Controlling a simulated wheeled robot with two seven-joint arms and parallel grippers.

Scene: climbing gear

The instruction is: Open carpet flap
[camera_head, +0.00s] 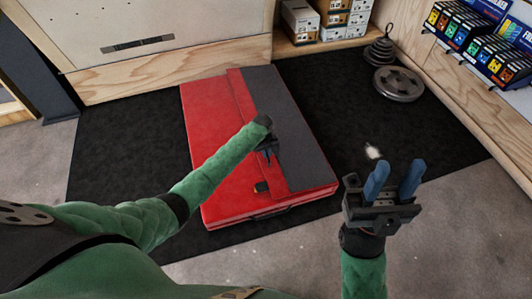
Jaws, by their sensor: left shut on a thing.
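A red crash pad (215,130) lies flat on a black mat. A dark grey carpet flap (285,110) runs lengthwise along its right part, with a raised red strip beside its left edge. My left gripper (268,156) reaches over the pad to the flap's left edge and is shut on it; the wrist hides most of the fingers and the exact hold. My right gripper (393,182) is open and empty, blue fingers pointing up, to the right of the pad's near corner.
The black mat (120,150) has free room around the pad. Weight plates (398,84) and a kettlebell-like dark object (379,50) stand at the back right. Boxes (300,20) sit on a shelf behind. A wooden shelf with small packages (480,50) borders the right.

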